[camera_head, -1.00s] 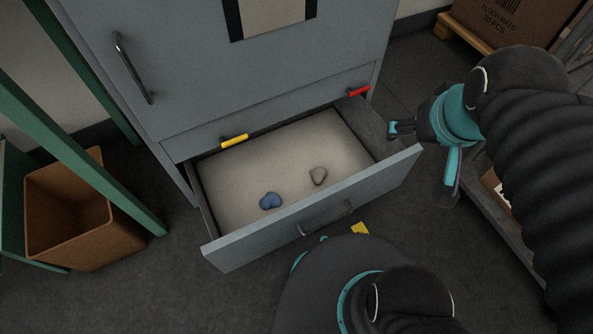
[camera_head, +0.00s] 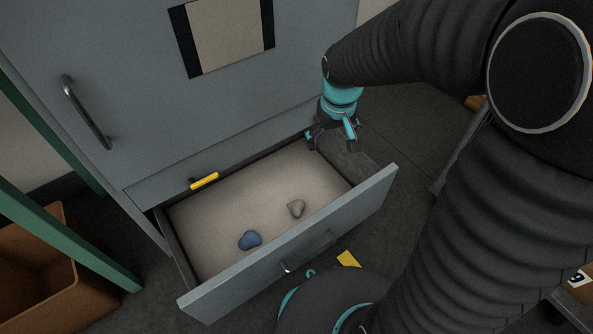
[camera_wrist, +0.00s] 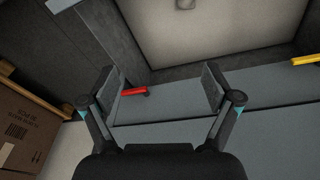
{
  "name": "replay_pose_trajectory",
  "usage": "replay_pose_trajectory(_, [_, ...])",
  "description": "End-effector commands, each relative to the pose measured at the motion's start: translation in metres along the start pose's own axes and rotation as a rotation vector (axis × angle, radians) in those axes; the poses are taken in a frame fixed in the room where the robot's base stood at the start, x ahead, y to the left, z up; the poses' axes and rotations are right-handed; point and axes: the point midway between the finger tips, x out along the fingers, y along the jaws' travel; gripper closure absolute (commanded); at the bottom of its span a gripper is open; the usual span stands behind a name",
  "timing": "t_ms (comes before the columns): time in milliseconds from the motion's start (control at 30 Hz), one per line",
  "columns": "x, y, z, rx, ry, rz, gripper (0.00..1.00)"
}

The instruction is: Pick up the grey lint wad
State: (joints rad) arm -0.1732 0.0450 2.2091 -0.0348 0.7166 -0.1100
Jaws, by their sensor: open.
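The grey lint wad (camera_head: 296,208) lies on the pale floor of the open drawer (camera_head: 350,222), toward its front. In the wrist view the grey wad (camera_wrist: 185,4) shows at the top edge, partly cut off. A blue wad (camera_head: 249,240) lies to its left in the drawer. My gripper (camera_head: 331,146) is open and empty, pointing down over the drawer's back right corner, above and behind the grey wad. In the wrist view my gripper (camera_wrist: 162,85) has its two fingers wide apart, with the drawer's side wall and the red catch beyond them.
A grey cabinet (camera_head: 120,110) stands behind the drawer. A yellow catch (camera_head: 204,181) sits at the drawer's back edge and a red catch (camera_wrist: 134,91) near its corner. A brown bin (camera_head: 40,275) and green frame stand left. A cardboard box (camera_wrist: 28,125) lies off to one side.

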Motion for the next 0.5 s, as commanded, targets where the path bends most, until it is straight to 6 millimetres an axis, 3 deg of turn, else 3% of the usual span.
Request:
replay_pose_trajectory(33, [0.019, -0.004, -0.005, -0.016, -0.022, -0.004, 0.12])
replay_pose_trajectory(500, [0.174, -0.041, -0.034, -0.171, -0.170, -0.031, 0.12])
